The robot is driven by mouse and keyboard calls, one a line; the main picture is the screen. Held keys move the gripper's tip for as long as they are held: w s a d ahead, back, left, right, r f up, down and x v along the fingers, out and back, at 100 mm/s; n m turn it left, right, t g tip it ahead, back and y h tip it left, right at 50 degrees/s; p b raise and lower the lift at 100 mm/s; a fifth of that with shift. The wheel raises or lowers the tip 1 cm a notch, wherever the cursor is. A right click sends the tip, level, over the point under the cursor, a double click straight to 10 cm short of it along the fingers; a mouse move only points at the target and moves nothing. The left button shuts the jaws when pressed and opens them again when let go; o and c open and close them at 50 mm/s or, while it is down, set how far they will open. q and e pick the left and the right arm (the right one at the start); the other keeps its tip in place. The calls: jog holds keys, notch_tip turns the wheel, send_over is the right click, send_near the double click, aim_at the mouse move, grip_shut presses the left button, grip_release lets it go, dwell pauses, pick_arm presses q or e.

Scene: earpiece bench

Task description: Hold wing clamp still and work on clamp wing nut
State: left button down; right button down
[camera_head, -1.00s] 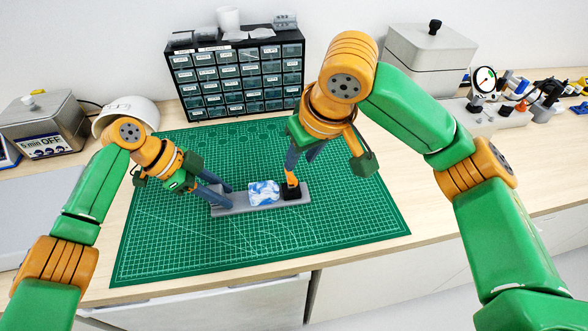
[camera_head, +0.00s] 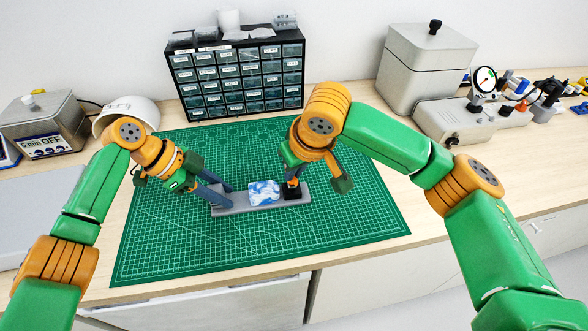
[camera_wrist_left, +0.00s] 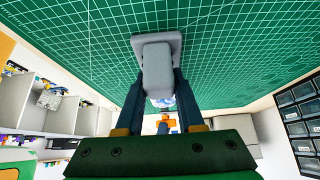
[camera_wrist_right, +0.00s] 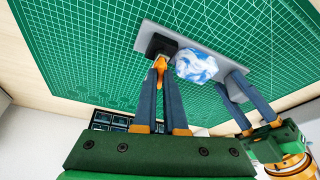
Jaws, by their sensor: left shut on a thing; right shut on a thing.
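The wing clamp is a long grey bar (camera_head: 240,208) lying on the green mat, with a blue-and-white marbled piece (camera_head: 264,193) on its middle. A black block (camera_head: 291,193) sits at its right end. The orange wing nut (camera_wrist_right: 160,64) shows beside the black block in the right wrist view. My left gripper (camera_head: 222,195) is shut on the grey upright block (camera_wrist_left: 157,70) at the bar's left end. My right gripper (camera_wrist_right: 166,76) is shut on the orange wing nut. In the head view, my right gripper and arm largely hide the nut.
The green cutting mat (camera_head: 180,250) is otherwise clear around the clamp. A black drawer cabinet (camera_head: 238,78) stands behind it. A white bowl-like object (camera_head: 128,108) is at back left. A grey box (camera_head: 428,65) and a gauge device (camera_head: 484,80) stand at back right.

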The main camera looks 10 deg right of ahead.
jog(key=n+y, duration=0.1)
jog(key=n, duration=0.2)
jog(key=n+g+y, duration=0.1)
jog(key=n, duration=0.2)
jog(key=shift+w+d+n+g, duration=0.2)
jog(key=shift+n+g, duration=0.1)
jog(key=shift+n, duration=0.1)
jog(key=n+g+y, duration=0.1)
jog(key=n, duration=0.2)
jog(key=shift+w+n, duration=0.1)
jog(key=shift+n, duration=0.2)
pick_arm(q)
jog(key=shift+d, duration=0.1)
pick_arm(e)
jog(key=shift+w+n+g, duration=0.1)
jog(key=shift+n+g, duration=0.8)
jog(key=shift+n, duration=0.9)
jog(key=c, duration=1)
grip_release()
jog(key=shift+d, duration=0.1)
jog(key=shift+o, duration=0.2)
jog(key=shift+d, duration=0.1)
